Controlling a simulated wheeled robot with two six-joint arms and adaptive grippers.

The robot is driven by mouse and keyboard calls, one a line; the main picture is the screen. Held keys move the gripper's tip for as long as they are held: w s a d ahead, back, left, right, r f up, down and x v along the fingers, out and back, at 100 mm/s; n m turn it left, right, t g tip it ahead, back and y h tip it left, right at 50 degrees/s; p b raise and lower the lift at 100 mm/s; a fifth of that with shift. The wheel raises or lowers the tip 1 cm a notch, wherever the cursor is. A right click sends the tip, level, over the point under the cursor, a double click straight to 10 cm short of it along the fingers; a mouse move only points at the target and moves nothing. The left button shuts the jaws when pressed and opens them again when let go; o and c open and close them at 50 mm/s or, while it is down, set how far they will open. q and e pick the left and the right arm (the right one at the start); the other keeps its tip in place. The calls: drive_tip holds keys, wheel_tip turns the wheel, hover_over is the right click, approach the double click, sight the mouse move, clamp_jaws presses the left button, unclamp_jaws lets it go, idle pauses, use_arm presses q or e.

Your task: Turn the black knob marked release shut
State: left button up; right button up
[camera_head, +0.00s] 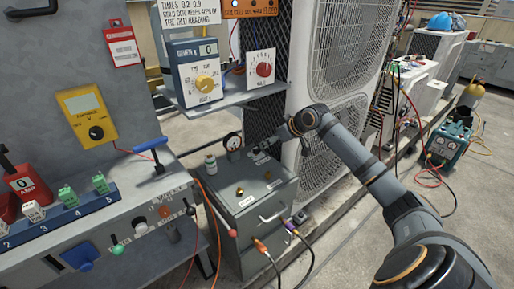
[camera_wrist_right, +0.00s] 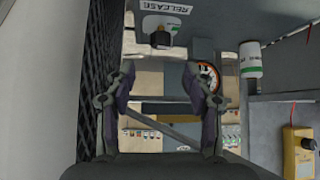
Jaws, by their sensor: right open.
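The black knob (camera_wrist_right: 160,38) sits on a brass-coloured stem beside a white label reading RELEASE, at the top of the right wrist view. My right gripper (camera_wrist_right: 160,82) is open and empty, with its fingers apart. The knob lies beyond the fingertips, roughly in line with the gap, and I see no contact. In the head view my right gripper (camera_head: 262,153) is low over the back of the grey cabinet (camera_head: 266,211). Two small brass fittings show on the cabinet top; I cannot tell there which belongs to the release knob. My left gripper is out of view.
A round gauge (camera_head: 232,142) and a white bottle (camera_head: 210,163) stand left of my right gripper. Mesh and a condenser unit (camera_head: 335,60) rise behind. A shelf with a yellow-dial box (camera_head: 200,72) overhangs at upper left. Hoses (camera_head: 265,246) hang at the cabinet's front.

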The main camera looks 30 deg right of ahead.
sight(256, 148)
drive_tip(key=b+x, duration=0.1)
drive_tip(key=x, duration=0.7)
drive_tip(key=shift+w, duration=0.1)
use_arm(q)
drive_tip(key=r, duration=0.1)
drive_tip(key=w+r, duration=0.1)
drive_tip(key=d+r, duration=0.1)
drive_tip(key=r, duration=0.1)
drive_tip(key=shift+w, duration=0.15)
use_arm(e)
drive_tip(key=shift+w+a+f, duration=0.15)
drive_tip(key=shift+w+f, duration=0.15)
drive_tip(key=shift+f, duration=0.05)
clamp_jaws()
